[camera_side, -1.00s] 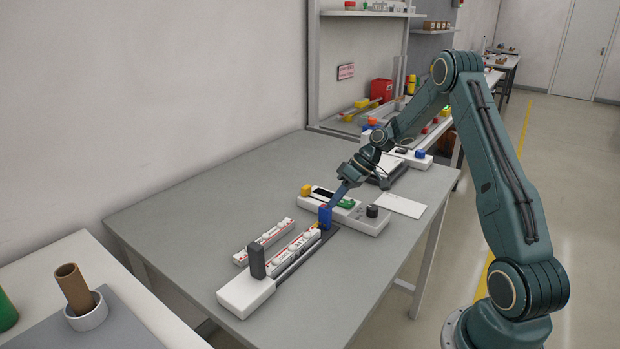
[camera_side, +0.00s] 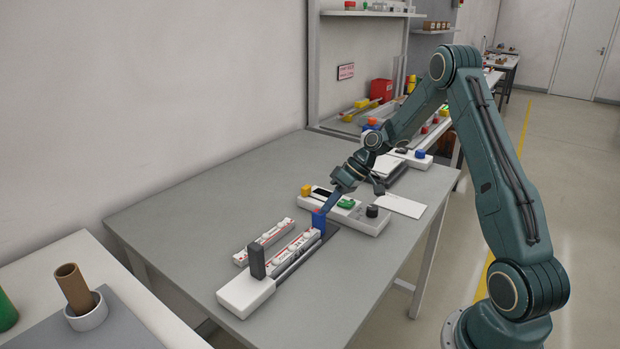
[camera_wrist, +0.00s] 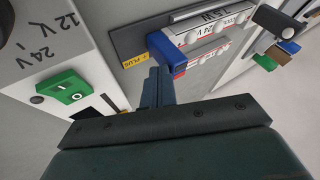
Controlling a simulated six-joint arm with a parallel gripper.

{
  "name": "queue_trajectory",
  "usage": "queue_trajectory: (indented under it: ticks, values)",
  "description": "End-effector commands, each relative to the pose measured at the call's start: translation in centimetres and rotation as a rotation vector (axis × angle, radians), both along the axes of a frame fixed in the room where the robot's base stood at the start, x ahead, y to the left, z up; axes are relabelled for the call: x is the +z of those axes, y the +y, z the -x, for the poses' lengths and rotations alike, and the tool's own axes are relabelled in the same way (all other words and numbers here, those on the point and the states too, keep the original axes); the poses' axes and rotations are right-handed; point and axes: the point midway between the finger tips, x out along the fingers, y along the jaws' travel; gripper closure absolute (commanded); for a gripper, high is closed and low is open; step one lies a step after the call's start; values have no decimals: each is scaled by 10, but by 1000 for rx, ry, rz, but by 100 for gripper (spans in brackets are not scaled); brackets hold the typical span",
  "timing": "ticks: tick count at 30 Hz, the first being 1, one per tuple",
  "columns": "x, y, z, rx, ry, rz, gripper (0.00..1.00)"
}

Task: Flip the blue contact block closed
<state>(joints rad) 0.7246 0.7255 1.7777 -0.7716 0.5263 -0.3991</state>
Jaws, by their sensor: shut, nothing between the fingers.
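The blue contact block (camera_side: 318,221) is at the right end of the white LED strip (camera_side: 298,245) in the side view. In the wrist view the blue block (camera_wrist: 166,53) lies against the end of the strip (camera_wrist: 212,36), which carries red lines and print. My gripper (camera_side: 324,210) is shut and empty, its fingertips at the top right of the block. In the wrist view my shut fingers (camera_wrist: 158,78) are just below the block; I cannot tell whether they touch it. A yellow plus label (camera_wrist: 135,58) is beside it.
A dark grey upright block (camera_side: 257,262) stands at the strip's other end. A second strip (camera_side: 263,241) lies alongside. A white supply box (camera_side: 366,222) with a green switch (camera_wrist: 65,88) is close behind my gripper. The left side of the table is clear.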

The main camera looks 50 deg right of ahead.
Motion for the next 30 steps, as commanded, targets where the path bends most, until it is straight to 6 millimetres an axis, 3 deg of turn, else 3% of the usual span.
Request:
queue_trajectory:
  ticks: [10, 21, 30]
  values:
    - [1, -43, 1, -9, -2, 7, 100]
    - [54, -71, 25, -10, -3, 9, 100]
    - [78, -85, 37, -9, -2, 7, 100]
